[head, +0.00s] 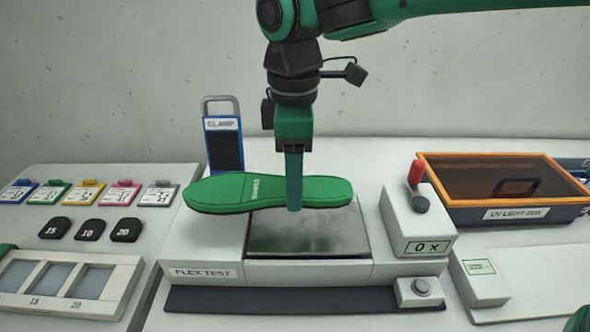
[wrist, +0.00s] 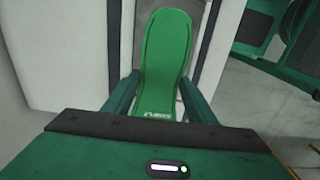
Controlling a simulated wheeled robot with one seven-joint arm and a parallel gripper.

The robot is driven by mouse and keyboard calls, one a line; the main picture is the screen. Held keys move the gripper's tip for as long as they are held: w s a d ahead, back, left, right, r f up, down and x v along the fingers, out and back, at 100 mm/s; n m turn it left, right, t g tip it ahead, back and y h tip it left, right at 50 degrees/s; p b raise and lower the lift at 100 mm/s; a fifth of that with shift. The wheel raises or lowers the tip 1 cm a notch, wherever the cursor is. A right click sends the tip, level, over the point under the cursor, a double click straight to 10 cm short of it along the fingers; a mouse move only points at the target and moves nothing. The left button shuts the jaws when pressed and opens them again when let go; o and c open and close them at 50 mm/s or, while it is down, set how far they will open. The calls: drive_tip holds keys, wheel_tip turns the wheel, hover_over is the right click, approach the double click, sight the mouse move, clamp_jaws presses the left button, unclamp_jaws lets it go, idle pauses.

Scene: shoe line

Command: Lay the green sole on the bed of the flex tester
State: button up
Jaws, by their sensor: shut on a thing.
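The green sole (head: 228,192) is held level, lengthwise left to right, over the flex tester. My gripper (head: 295,205) is shut on the sole near its middle. In the wrist view the sole (wrist: 166,58) lies between the two fingers of my gripper (wrist: 158,92). The flex tester (head: 205,273) has a flat grey metal bed (head: 308,246). The sole covers the bed's back part in the head view and reaches past its left side. It appears to be above the bed, but the exact gap is hard to tell.
An upright blue-framed clamp plate (head: 224,146) stands behind the sole at left. A box with a red-tipped lever (head: 416,174) and a counter is right of the bed. The UV light box (head: 510,215) is at far right. Tags (head: 83,194) and black pads (head: 89,230) lie at left.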

sight(294, 223)
drive_tip(key=shift+f, duration=3.75)
drive_tip(key=o, duration=1.3)
wheel_tip(294, 223, up, 11)
drive_tip(key=shift+f, duration=0.1)
